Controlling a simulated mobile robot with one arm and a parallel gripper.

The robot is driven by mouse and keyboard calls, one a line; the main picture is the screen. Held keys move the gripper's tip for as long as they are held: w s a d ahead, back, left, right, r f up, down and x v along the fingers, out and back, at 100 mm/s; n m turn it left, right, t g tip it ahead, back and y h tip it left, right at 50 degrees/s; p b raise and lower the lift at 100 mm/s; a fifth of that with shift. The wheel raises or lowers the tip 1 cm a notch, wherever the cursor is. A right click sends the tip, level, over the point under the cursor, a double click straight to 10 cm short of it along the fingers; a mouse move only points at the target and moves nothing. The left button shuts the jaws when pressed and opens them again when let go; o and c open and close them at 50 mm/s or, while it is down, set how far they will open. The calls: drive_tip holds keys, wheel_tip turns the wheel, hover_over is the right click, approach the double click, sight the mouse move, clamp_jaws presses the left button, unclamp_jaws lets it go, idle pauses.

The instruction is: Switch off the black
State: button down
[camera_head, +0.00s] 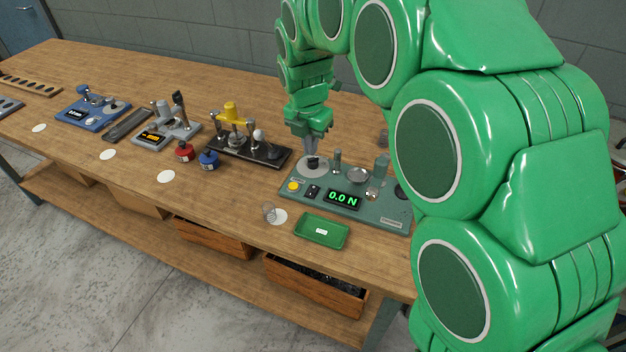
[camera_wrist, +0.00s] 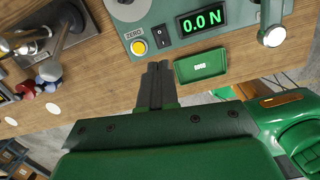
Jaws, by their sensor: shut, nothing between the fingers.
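A small black rocker switch (camera_head: 313,191) sits on the front panel of the grey-green force tester (camera_head: 340,176), between a yellow ZERO button (camera_head: 293,186) and a display (camera_head: 343,198) lit green with "0.0 N". In the wrist view the switch (camera_wrist: 161,36) has white marks; I cannot tell which side is pressed. My gripper (camera_head: 312,155) is shut and empty, pointing down near the tester's left disc in the head view. In the wrist view my gripper's fingertips (camera_wrist: 158,68) appear just below the switch, with a gap in the picture; their height above it is unclear.
A green tray (camera_head: 322,231) and a clear spring-like coil (camera_head: 269,212) lie in front of the tester. Posts rise from the tester's back. The bench's front strip is mostly clear.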

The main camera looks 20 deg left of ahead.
sight(313, 187)
drive_tip(key=shift+n, duration=0.8)
drive_tip(key=shift+f, duration=0.1)
drive_tip(key=f, duration=0.4)
drive_tip(key=w+f, duration=0.1)
drive_tip(key=f, duration=0.8)
drive_tip(key=shift+w+f, duration=0.35)
drive_tip(key=shift+f, duration=0.05)
